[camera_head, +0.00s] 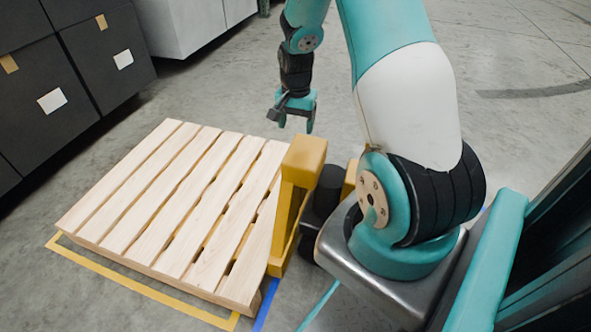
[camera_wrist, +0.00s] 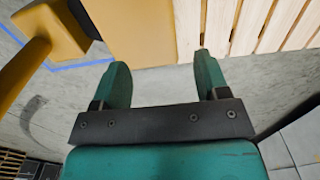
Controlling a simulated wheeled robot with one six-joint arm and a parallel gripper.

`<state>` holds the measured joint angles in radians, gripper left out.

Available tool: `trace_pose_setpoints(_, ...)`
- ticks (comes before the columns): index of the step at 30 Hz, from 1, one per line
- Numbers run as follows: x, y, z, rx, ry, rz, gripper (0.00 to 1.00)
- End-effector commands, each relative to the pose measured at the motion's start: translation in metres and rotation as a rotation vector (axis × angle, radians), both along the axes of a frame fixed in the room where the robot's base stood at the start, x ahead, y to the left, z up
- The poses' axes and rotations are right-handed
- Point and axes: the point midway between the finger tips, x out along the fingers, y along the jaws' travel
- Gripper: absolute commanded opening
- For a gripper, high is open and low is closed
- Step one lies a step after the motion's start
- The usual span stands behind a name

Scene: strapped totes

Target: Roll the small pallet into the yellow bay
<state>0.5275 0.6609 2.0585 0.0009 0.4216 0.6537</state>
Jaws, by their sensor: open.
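The small pallet (camera_head: 180,200), made of pale wooden slats, lies left of centre in the head view; its slats also show at the top right of the wrist view (camera_wrist: 262,22). Yellow tape (camera_head: 140,285) marks the bay on the floor. The tape shows along the pallet's near edge and near left corner; the rest is hidden. A yellow upright block (camera_head: 300,165) stands against the pallet's right side. My gripper (camera_head: 294,112) is open and empty, beyond the yellow block and apart from the pallet. Its two fingers are spread in the wrist view (camera_wrist: 161,66).
Dark boxes with labels (camera_head: 105,55) stand at the upper left, with a pale grey box (camera_head: 185,22) behind. Blue tape (camera_head: 266,305) runs on the floor near the pallet's near right corner. The floor beyond the pallet is clear.

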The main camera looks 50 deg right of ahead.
Motion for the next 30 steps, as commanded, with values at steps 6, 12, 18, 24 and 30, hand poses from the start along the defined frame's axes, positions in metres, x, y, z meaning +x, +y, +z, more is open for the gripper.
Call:
trace_pose_setpoints(6,-0.001,0.001,-0.056,0.003,0.003,0.002,0.68)
trace_pose_setpoints(12,-0.001,0.001,-0.101,0.003,0.003,0.003,0.68)
trace_pose_setpoints(18,0.0,0.001,-0.135,0.002,0.001,0.003,0.68)
trace_pose_setpoints(24,0.0,0.001,-0.15,0.001,0.0,0.003,0.68)
trace_pose_setpoints(30,0.0,0.001,-0.152,0.001,0.0,0.003,0.68)
